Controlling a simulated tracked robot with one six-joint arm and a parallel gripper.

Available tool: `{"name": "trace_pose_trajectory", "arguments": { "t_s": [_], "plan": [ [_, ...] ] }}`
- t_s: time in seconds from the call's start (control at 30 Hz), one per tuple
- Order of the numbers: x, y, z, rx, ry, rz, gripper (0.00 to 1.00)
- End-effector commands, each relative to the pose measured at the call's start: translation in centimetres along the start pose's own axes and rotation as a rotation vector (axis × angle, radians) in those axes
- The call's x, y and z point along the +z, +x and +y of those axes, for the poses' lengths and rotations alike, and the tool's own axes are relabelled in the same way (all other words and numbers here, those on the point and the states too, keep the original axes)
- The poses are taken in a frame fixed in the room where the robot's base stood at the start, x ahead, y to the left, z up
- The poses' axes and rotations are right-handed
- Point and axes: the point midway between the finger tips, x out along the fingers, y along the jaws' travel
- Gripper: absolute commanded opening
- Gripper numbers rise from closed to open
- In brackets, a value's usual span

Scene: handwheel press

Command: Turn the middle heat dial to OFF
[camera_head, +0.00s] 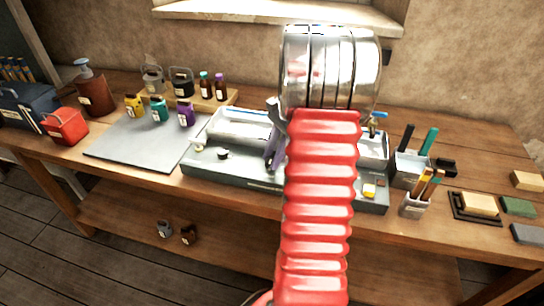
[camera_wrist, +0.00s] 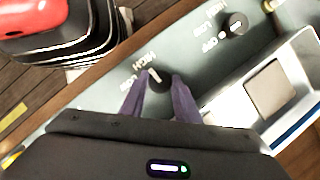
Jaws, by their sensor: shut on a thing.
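A black heat dial (camera_wrist: 158,82) with a white pointer sits between my purple fingertips in the wrist view. My gripper (camera_wrist: 160,78) is shut on it. HIGH and LOW are printed beside it; its pointer seems to face up-left, between these two words. Its OFF mark is not visible. A neighbouring black dial (camera_wrist: 235,23) shows farther up-right, with HIGH, LOW and OFF lettering; it also shows in the head view (camera_head: 223,154), left of my gripper (camera_head: 271,160). By its place along the panel, the held dial looks like the middle one. My arm hides the panel right of it.
The dials sit on the grey front of a long unit (camera_head: 240,174) on a wooden bench. A grey mat (camera_head: 140,143) with small coloured jars behind it lies left. Cups of tools (camera_head: 410,170) stand right. A metal plate (camera_wrist: 271,92) is close to my right finger.

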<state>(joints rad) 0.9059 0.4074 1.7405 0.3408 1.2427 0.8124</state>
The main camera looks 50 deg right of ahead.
Motion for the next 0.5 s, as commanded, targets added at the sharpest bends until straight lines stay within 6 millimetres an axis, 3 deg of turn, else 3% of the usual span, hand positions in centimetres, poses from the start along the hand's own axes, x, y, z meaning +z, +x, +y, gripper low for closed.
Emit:
{"name": "trace_pose_trajectory", "arguments": {
  "t_s": [0.5],
  "plan": [
    [-0.28, 0.06, 0.07, 0.101, -0.222, 0.001, 0.06]
  ]
}}
